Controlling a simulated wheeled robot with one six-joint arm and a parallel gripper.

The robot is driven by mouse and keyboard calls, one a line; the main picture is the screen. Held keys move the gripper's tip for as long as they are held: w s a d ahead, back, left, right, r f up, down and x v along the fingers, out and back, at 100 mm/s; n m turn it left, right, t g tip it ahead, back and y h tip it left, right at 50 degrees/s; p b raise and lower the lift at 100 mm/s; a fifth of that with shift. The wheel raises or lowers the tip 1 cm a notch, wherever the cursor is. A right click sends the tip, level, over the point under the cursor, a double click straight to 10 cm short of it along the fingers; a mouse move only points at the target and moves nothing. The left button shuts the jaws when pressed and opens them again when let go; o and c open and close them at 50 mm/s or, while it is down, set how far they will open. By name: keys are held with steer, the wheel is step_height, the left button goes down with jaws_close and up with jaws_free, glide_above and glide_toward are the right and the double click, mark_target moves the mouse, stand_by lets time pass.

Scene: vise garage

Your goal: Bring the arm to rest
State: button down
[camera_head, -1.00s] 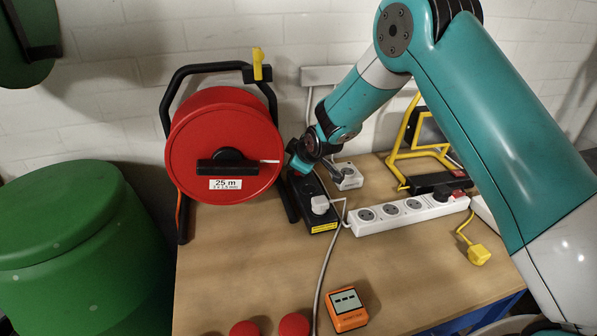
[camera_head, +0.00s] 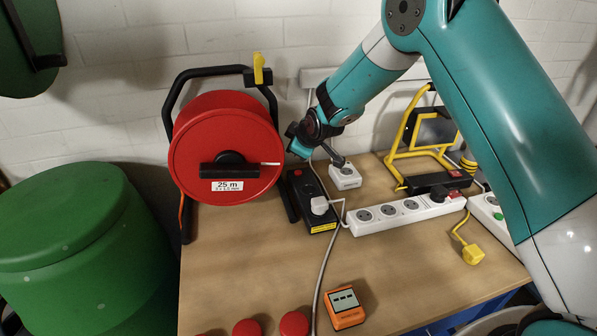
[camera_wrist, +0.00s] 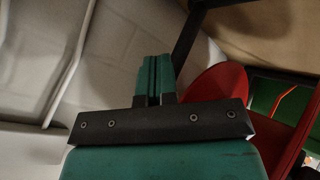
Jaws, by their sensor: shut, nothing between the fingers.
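My arm reaches in from the right in the head view, over the back of the workbench (camera_head: 240,270). My gripper (camera_head: 297,148) is at the arm's end, beside the right edge of the red cable reel (camera_head: 225,125) and above the black socket box (camera_head: 312,190). In the wrist view the two green fingers of my gripper (camera_wrist: 155,75) lie together, shut, with nothing between them. The red reel also shows in the wrist view, to the right of the fingers.
A white power strip (camera_head: 408,212), a white socket (camera_head: 345,175), a yellow-framed work lamp (camera_head: 425,150) and a yellow plug (camera_head: 473,254) are on the bench. An orange meter (camera_head: 345,306) and red round objects lie at the front. A green bin (camera_head: 70,240) stands left. The bench's middle-left is clear.

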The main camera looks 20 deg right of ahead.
steer(key=s+d+r+m+g+h, duration=0.1)
steer(key=s+d+r+m+g, duration=0.2)
steer(key=s, duration=0.7)
steer(key=s+d+r+m+g, duration=0.15)
steer(key=s+d+m, duration=0.25)
steer(key=s, duration=0.6)
steer(key=s+d+r+m+g+h, duration=0.1)
steer(key=s+d+r+m, duration=0.25)
steer(key=s, duration=0.75)
steer(key=s+a+r+n+g+y, duration=0.1)
steer(key=s+a+r+n+y, duration=0.1)
steer(key=s+a, duration=0.4)
steer(key=s+a+r+n+g+y, duration=0.2)
steer(key=s+a+r+n, duration=0.2)
steer(key=a, duration=0.4)
steer(key=shift+s+a+r, duration=0.25)
steer(key=shift+s+r, duration=0.45)
steer(key=shift+s, duration=0.55)
steer(key=shift+g, duration=0.25)
